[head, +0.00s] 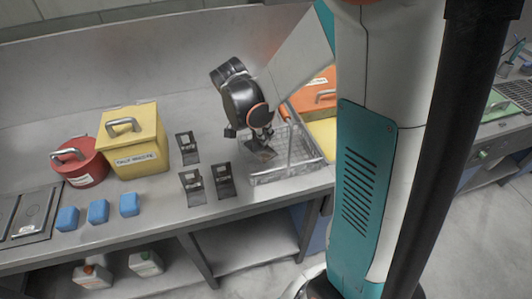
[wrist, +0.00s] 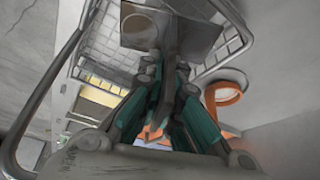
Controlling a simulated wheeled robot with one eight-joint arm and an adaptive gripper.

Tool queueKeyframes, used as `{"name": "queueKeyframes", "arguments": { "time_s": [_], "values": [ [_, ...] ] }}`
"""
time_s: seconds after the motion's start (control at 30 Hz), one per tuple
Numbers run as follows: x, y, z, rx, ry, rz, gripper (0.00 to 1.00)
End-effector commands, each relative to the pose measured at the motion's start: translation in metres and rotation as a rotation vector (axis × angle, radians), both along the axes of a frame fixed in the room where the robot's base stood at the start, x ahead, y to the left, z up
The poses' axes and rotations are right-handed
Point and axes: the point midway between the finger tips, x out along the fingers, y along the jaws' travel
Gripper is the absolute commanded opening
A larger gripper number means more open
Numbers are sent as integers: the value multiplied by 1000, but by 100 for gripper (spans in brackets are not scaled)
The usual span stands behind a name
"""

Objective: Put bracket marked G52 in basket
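The wire basket (head: 288,165) stands on the counter, right of the middle in the head view. Its wire walls also show in the wrist view (wrist: 98,45). My gripper (head: 262,142) is over the left part of the basket, pointing down. It is shut on a dark metal bracket (head: 260,154), which shows between the fingers at the top of the wrist view (wrist: 185,38). The held bracket is at the basket's left side; I cannot tell whether it touches the basket. Three other dark brackets (head: 187,148) (head: 192,188) (head: 223,182) stand left of the basket. No G52 marking is legible.
A yellow box (head: 147,140) and a red round container (head: 80,160) stand at the left, with three blue blocks (head: 98,212) in front. An orange box (head: 318,88) is behind the basket. Bare counter lies between the brackets and the blocks.

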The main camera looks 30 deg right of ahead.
Motion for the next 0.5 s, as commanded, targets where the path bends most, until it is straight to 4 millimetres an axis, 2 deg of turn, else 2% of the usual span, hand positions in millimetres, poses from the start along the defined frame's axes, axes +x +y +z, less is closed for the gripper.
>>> {"name": "queueKeyframes", "arguments": {
  "time_s": [0.03,0.27,0.5],
  "values": [
    [0,0,-9,0,0,1,0],
    [0,0,-24,0,0,2,0],
    [0,0,-55,0,0,3,0]
  ]
}}
